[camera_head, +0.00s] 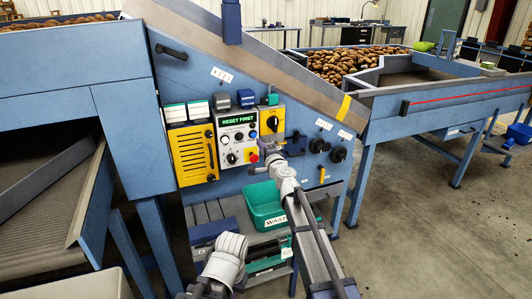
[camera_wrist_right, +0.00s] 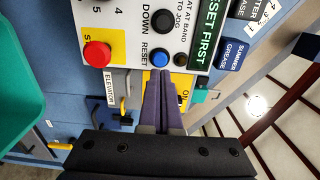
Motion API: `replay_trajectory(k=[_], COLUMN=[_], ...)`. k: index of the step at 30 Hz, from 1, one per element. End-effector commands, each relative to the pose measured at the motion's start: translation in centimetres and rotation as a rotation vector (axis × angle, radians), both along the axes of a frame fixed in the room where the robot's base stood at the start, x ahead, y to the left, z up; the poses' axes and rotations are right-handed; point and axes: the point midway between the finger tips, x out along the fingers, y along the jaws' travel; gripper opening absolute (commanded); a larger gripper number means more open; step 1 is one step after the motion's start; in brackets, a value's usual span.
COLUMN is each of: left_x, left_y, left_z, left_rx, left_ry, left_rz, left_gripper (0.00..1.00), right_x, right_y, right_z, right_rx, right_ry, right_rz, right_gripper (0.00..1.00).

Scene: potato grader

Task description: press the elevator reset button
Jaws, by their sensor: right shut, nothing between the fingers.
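The white control panel (camera_head: 223,140) has a lit green display reading RESET FIRST (camera_head: 237,121). In the right wrist view, which is turned on its side, a blue button (camera_wrist_right: 160,60) sits beside the word RESET. A red button (camera_wrist_right: 96,54) and an ELEVATOR label (camera_wrist_right: 109,88) are nearby; the red button also shows in the head view (camera_head: 254,157). My right gripper (camera_wrist_right: 161,78) is shut and empty, its purple fingertips just short of the blue button in the picture. Contact cannot be told. My left gripper is out of view.
A yellow vented box (camera_head: 193,153) is left of the panel, with dark knobs (camera_head: 318,145) to its right. A green waste bin (camera_head: 265,208) stands below. Potatoes (camera_head: 345,62) lie in the hopper behind. Open floor is at the right.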

Motion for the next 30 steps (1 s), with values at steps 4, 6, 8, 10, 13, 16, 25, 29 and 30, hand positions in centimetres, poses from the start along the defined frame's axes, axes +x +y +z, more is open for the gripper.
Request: replay_trajectory(k=[4,6,8,10,13,16,25,29,30], left_x=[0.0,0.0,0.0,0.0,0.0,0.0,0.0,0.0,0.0], left_y=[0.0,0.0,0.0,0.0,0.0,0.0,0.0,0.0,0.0], left_z=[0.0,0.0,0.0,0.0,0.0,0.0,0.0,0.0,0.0], left_rx=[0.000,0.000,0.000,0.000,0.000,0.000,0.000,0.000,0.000], left_ry=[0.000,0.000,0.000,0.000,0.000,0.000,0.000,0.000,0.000], left_rz=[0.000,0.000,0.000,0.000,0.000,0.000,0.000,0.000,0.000], left_gripper=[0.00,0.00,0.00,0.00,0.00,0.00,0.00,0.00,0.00], right_x=[3.2,3.9,4.3,4.5,4.5,4.5,6.5,6.7,6.8], right_y=[0.8,1.1,1.2,1.3,1.3,1.3,1.8,1.9,1.9], right_z=[0.0,0.0,0.0,0.0,0.0,0.0,0.0,0.0,0.0], right_rx=[0.000,0.000,0.000,0.000,0.000,0.000,0.000,0.001,0.001], right_ry=[0.000,0.000,0.000,0.000,0.000,0.000,0.000,0.000,0.000], right_rz=[0.000,0.000,0.000,0.000,0.000,0.000,0.000,-0.001,-0.001], right_gripper=[0.00,0.00,0.00,0.00,0.00,0.00,0.00,0.00,0.00])
